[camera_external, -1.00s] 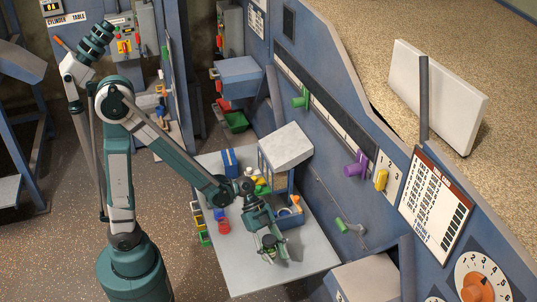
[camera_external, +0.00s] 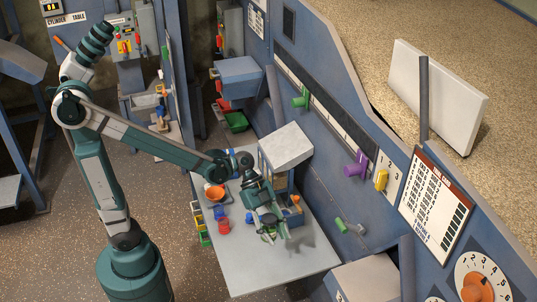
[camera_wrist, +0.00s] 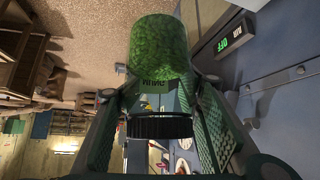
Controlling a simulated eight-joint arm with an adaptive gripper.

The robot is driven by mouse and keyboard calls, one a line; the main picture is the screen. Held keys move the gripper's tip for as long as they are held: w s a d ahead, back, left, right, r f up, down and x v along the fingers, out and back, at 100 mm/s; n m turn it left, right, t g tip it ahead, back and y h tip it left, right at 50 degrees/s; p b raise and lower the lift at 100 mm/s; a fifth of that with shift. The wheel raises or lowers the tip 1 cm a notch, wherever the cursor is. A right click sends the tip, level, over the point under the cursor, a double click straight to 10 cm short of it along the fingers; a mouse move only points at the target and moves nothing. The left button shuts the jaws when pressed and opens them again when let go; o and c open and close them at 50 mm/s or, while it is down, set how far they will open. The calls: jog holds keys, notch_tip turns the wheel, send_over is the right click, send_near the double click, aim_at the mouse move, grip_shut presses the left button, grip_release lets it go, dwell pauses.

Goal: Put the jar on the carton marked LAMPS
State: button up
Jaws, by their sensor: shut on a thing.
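In the wrist view a clear jar (camera_wrist: 158,45) with green contents and a black ribbed lid (camera_wrist: 160,125) is between the fingers of my gripper (camera_wrist: 163,92), which is shut on it. The jar's lid end is toward the camera, and part of its printed label shows. In the external view my gripper (camera_external: 270,234) is over the right part of the grey table (camera_external: 245,262). The jar is too small and too covered by the fingers to make out clearly there. I cannot make out a carton marked LAMPS in either view.
A cabinet with a sloped pale top (camera_external: 286,146) stands behind my gripper. An orange bowl (camera_external: 215,192) and a red object (camera_external: 223,227) are on the table's left side. The table's front is clear.

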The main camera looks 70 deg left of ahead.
notch_tip(320, 180, up, 9)
jog(key=w+a+r+n+t+y+p, duration=0.1)
jog(key=w+a+n+p, duration=0.2)
jog(key=a, duration=1.1)
jog(key=w+a+t+p, duration=0.1)
jog(key=w+a+p, duration=0.3)
jog(key=a, duration=0.9)
jog(key=w+a+r+n+t+y+p, duration=0.15)
jog(key=w+a, duration=0.45)
jog(key=a, duration=0.8)
jog(key=s+a+f+n+t+y+p, duration=0.1)
jog(key=s+a+n+p, duration=0.2)
jog(key=a, duration=1.2)
jog(key=s+a+f+t+y+p, duration=0.15)
jog(key=s+a, duration=0.45)
jog(key=a, duration=0.8)
notch_tip(320, 180, down, 11)
jog(key=g+h, duration=0.1)
jog(key=shift+w+d+p, duration=0.15)
jog(key=shift+w+p, duration=0.1)
jog(key=shift+p, duration=0.15)
jog(key=shift+f, duration=0.1)
jog(key=shift+f, duration=2.9)
